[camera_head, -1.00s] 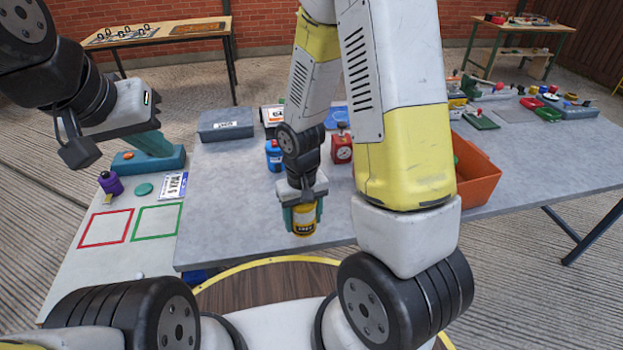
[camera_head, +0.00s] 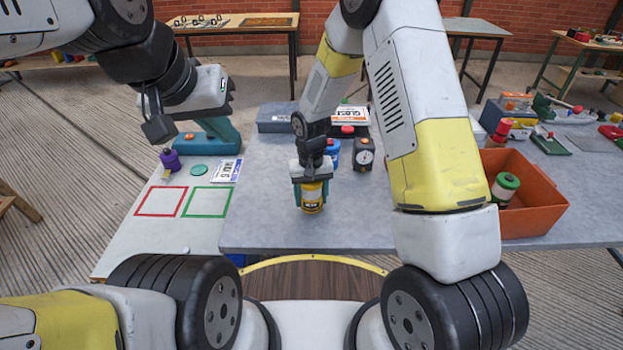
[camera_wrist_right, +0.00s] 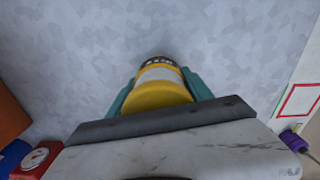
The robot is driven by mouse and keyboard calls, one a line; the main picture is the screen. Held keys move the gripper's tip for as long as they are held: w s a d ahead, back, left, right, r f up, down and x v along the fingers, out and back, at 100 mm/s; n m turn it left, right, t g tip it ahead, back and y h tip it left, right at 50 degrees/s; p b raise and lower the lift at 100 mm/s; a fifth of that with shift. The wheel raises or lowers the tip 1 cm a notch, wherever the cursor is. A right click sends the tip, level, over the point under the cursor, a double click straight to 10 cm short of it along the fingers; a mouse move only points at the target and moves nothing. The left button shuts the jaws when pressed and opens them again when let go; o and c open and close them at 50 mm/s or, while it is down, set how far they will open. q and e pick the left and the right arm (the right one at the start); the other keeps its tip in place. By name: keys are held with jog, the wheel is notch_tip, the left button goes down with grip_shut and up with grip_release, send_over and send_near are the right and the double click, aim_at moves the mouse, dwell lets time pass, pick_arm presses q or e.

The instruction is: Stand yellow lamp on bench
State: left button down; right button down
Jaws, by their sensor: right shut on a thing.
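The yellow lamp (camera_head: 312,199), a short yellow cylinder with a dark label band, is in my right gripper (camera_head: 312,190). The gripper is shut around it from above, with teal fingers on both sides. The lamp is upright over the front left part of the grey bench (camera_head: 270,215). I cannot tell whether its bottom touches the top. In the right wrist view the lamp (camera_wrist_right: 158,88) shows between the fingers over bare grey surface. My left gripper (camera_head: 218,118) is above a teal thing at the upper left; its fingers are not clear.
An orange bin (camera_head: 535,200) holding a green-topped thing stands at the right. A blue thing (camera_head: 332,150) and a dial gauge (camera_head: 363,154) stand behind the lamp. A white side table (camera_head: 150,235) with red and green outlines is at the left. Bench around the lamp is bare.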

jog(key=shift+f, duration=0.6)
jog(key=shift+f, duration=0.1)
jog(key=shift+c, duration=2.1)
grip_release()
